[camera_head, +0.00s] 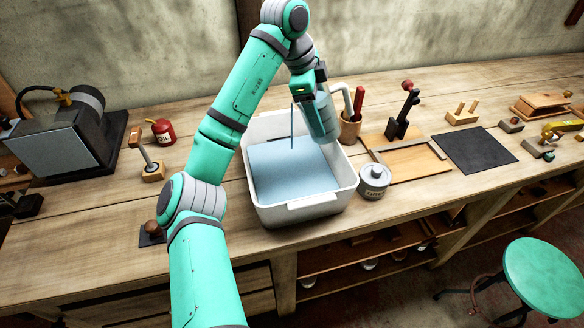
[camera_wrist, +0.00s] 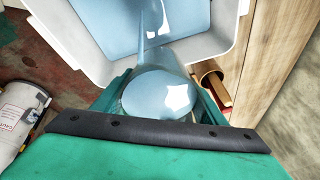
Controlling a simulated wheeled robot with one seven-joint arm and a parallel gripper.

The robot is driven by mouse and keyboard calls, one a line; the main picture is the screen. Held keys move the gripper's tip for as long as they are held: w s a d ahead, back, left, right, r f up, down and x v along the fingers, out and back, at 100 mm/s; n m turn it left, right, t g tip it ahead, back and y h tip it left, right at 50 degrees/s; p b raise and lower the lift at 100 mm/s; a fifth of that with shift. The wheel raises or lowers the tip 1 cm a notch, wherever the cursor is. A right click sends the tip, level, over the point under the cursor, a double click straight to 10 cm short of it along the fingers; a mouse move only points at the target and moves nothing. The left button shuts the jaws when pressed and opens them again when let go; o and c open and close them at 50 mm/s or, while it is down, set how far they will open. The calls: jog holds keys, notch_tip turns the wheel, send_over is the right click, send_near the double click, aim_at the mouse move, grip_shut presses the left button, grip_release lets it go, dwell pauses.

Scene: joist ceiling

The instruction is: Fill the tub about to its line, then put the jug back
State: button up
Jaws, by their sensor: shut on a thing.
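The white tub (camera_head: 322,200) stands on the bench with a broad layer of pale blue water (camera_head: 285,178) in it; I cannot make out its line. My gripper (camera_head: 312,82) is shut on the see-through jug (camera_head: 322,118) above the tub's back right part.
A lidded grey tin (camera_head: 374,182) stands close to the tub's right side. Boards and a dark mat (camera_head: 474,150) lie right. A red oil can (camera_head: 162,131) and a grey machine (camera_head: 65,140) stand left.

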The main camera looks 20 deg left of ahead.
jog(key=shift+w+d+r+t+h, duration=0.1)
jog(key=shift+d+t+h, duration=0.05)
jog(key=shift+t+h, duration=0.2)
dwell(0.5)
jog(key=shift+w, duration=0.1)
jog(key=shift+d, duration=0.15)
jog(key=shift+h, duration=0.35)
jog(key=shift+s+a+r, duration=0.1)
jog(key=shift+s+a, duration=0.1)
jog(key=shift+s, duration=0.05)
jog(key=shift+w+d, duration=0.1)
jog(key=shift+d, duration=0.05)
jog(key=shift+w+d+t, duration=0.2)
jog(key=shift+t, duration=0.05)
